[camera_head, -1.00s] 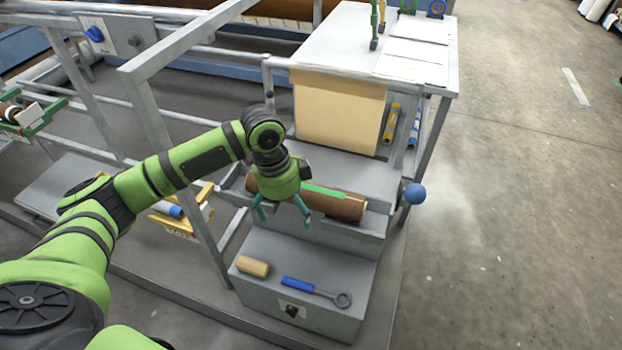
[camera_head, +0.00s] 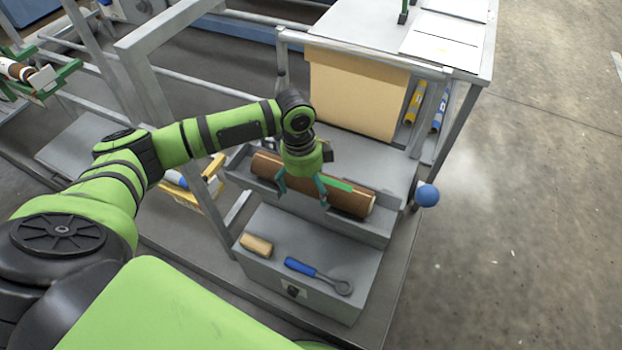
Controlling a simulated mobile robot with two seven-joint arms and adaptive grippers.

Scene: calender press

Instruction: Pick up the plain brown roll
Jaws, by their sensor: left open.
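A brown roll (camera_head: 352,201) lies lengthwise in a grey trough (camera_head: 382,226) on the machine's step. A green strip lies along its upper side toward the right end. My left gripper (camera_head: 301,189) is above the roll's left-middle part, pointing down. Its teal fingers are apart with brown roll surface showing between them; I cannot tell whether they touch it. The gripper hides part of the roll. My right gripper is not in view.
A grey box in front carries a tan cylinder (camera_head: 256,245) and a blue-handled tool (camera_head: 318,275). A blue ball knob (camera_head: 427,195) is at the right. A metal frame post (camera_head: 185,142) stands left. The floor at right is clear.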

